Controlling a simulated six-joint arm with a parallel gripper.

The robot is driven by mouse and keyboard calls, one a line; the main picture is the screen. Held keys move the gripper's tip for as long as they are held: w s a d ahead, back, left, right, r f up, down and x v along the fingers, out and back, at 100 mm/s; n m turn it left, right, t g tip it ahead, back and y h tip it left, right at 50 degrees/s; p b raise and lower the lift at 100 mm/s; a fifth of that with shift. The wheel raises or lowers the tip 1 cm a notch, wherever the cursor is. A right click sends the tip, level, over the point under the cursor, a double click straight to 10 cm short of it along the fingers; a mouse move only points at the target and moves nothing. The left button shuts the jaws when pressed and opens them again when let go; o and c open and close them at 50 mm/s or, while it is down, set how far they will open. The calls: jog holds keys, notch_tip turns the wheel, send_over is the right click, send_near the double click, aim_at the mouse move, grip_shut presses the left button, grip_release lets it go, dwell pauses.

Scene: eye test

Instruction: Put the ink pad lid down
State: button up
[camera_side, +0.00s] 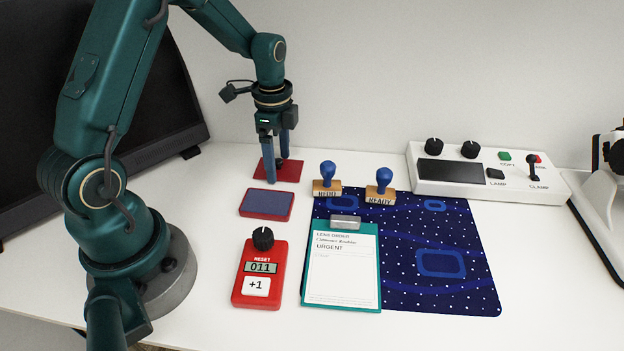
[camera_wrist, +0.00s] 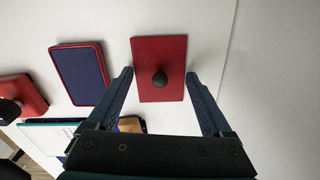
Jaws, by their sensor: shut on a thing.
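The ink pad lid (camera_side: 293,171) is a flat red plate with a dark round knob on top. It lies level, at or very near the white desk, behind the ink pad; I cannot tell whether a gap is left under it. My gripper (camera_side: 277,169) points down, with one finger at each side edge of the lid. In the wrist view my gripper (camera_wrist: 159,70) is shut on the lid (camera_wrist: 160,50), with the knob between the fingers. The ink pad (camera_side: 267,204), red with a dark blue face, lies uncovered; it also shows in the wrist view (camera_wrist: 80,72).
A red counter (camera_side: 262,272) and a clipboard (camera_side: 342,270) are in front. Two blue-handled stamps (camera_side: 327,180) (camera_side: 380,187) stand at the patterned mat's (camera_side: 450,230) back edge. A white control box (camera_side: 480,170) is at the back right. Bare desk surrounds the lid.

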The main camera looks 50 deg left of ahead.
aim_at(278, 160)
jog(key=shift+f, duration=0.1)
jog(key=o, duration=1.1)
notch_tip(278, 160, up, 12)
jog(key=s+d+r+n+t, duration=0.1)
jog(key=s+d+n+t, duration=0.1)
jog(key=s+d+n, duration=0.1)
jog(key=s+d+r+n+t, duration=0.1)
jog(key=s+d+n, duration=0.3)
jog(key=s+d, duration=0.1)
jog(key=s+d+r+n+t, duration=0.1)
jog(key=s+d+n+t, duration=0.1)
jog(key=s+d+n, duration=0.1)
jog(key=shift+s+d+r+n+t, duration=0.15)
jog(key=shift+s+d, duration=0.15)
jog(key=shift+s, duration=0.35)
jog(key=shift+s+d+r+n+t, duration=0.15)
jog(key=shift+s+d, duration=0.15)
jog(key=shift+s, duration=0.35)
jog(key=shift+f, duration=0.1)
